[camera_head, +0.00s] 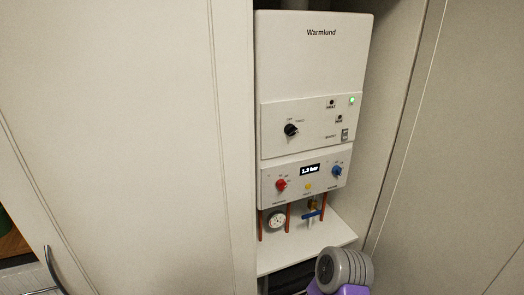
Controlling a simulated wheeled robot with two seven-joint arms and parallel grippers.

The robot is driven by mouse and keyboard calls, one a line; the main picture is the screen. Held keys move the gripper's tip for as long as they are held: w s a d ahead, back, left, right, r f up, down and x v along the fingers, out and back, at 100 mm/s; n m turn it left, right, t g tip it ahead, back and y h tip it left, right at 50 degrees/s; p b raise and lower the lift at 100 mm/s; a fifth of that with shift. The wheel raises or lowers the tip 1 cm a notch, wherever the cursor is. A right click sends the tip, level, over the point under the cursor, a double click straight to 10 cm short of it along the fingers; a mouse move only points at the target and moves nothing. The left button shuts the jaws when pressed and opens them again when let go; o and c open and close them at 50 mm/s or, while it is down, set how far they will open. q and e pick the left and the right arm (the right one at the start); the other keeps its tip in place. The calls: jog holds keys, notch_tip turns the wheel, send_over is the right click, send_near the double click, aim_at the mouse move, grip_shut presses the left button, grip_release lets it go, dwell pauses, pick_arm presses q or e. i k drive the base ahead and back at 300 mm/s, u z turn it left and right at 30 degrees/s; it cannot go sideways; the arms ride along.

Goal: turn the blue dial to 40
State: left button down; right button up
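The blue dial (336,171) sits on the lower right of the front panel of a white wall boiler (310,90) marked "Warmlund". The marks around it are too small to read, and I cannot tell which value it points to. Neither gripper shows in the head view, and nothing is seen touching the dial.
A red dial (281,184), a display (309,169) reading 1.3 bar and a black knob (291,129) are on the boiler. A gauge (276,221) and a blue-handled valve (312,213) hang below. Cabinet panels (120,130) flank the narrow recess.

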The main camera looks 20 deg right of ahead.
aim_at(336, 169)
jog(key=u, duration=0.8)
jog(key=k, duration=0.75)
jog(key=z, duration=1.3)
jog(key=i, duration=1)
